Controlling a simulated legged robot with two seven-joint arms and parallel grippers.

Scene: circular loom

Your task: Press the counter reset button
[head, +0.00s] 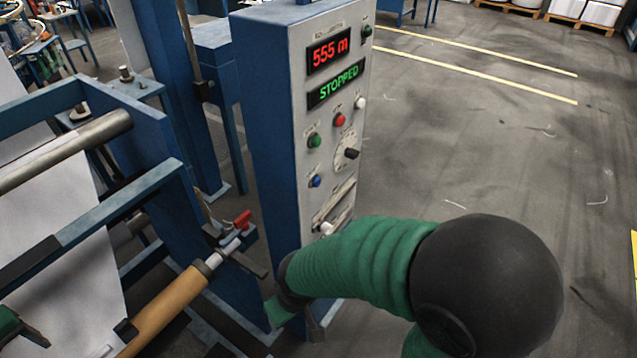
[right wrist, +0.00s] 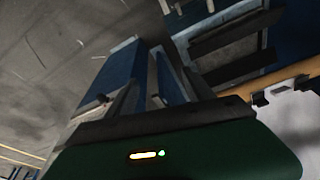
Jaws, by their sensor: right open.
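The control panel (head: 275,130) is a tall blue cabinet with a grey face, reading "555 m" in red and "STOPPED" in green. It carries a green button (head: 314,140), a red button (head: 339,119), a white button (head: 360,102), a blue button (head: 315,181) and another green one (head: 367,31). Their labels are too small to read, so I cannot tell which is the counter reset. My right gripper hangs low beside the cabinet, below the buttons, mostly hidden by its arm; in the right wrist view the gripper (right wrist: 165,85) is open and empty. Part of my left gripper (head: 22,330) shows at the lower left edge.
A black dial (head: 351,154) and a metal handle (head: 334,206) sit on the panel face. The loom frame (head: 120,200), a brown roll (head: 165,305) and a red-handled clamp (head: 242,220) stand left of the cabinet. The floor to the right is clear.

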